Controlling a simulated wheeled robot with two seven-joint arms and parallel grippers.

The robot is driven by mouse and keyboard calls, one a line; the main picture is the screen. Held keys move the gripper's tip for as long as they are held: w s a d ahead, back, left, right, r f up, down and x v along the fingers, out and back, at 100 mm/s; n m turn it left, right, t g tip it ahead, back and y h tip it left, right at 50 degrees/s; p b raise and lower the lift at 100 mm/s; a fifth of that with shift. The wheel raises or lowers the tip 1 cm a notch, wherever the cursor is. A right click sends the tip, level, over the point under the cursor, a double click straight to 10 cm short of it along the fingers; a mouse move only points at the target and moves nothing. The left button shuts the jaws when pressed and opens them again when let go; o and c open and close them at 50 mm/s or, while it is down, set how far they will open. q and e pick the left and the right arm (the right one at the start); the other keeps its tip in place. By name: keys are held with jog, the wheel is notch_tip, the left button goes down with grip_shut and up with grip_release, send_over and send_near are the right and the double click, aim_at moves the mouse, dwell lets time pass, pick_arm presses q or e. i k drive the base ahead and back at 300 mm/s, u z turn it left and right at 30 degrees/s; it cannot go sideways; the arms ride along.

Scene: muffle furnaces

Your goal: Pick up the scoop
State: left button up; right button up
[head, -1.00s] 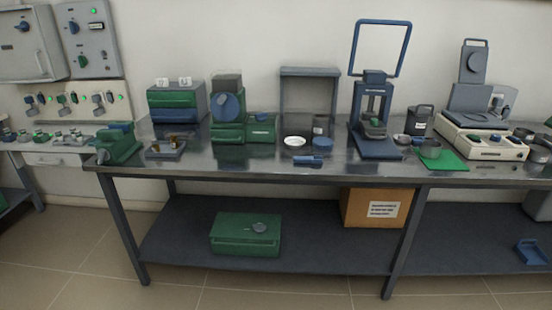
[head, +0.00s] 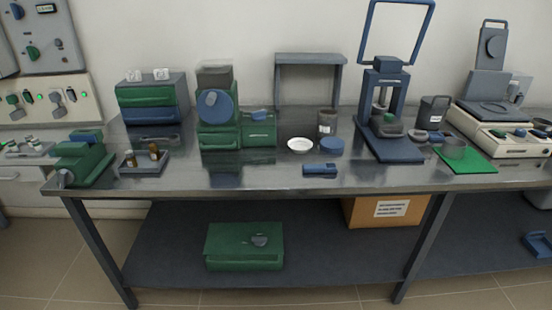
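I cannot tell for sure which thing is the scoop. A small blue block-like object (head: 320,169) lies near the front edge of the metal table (head: 250,180), in front of a white dish (head: 300,145) and a round blue lid-like piece (head: 332,146). Another blue object (head: 538,243), open and tray-like, lies on the lower shelf at the far right, partly cut by the frame. Neither of my grippers is in view.
A green vise-like tool (head: 85,160), a tray with small brown pieces (head: 144,161), a green machine (head: 218,125), a blue press (head: 385,125) and a cream balance (head: 500,135) stand on the table. A green case (head: 244,246) and a cardboard box (head: 385,211) are below.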

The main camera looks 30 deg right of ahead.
aim_at(325, 168)
jog(key=z, duration=0.35)
jog(key=i, duration=0.8)
jog(key=z, duration=0.7)
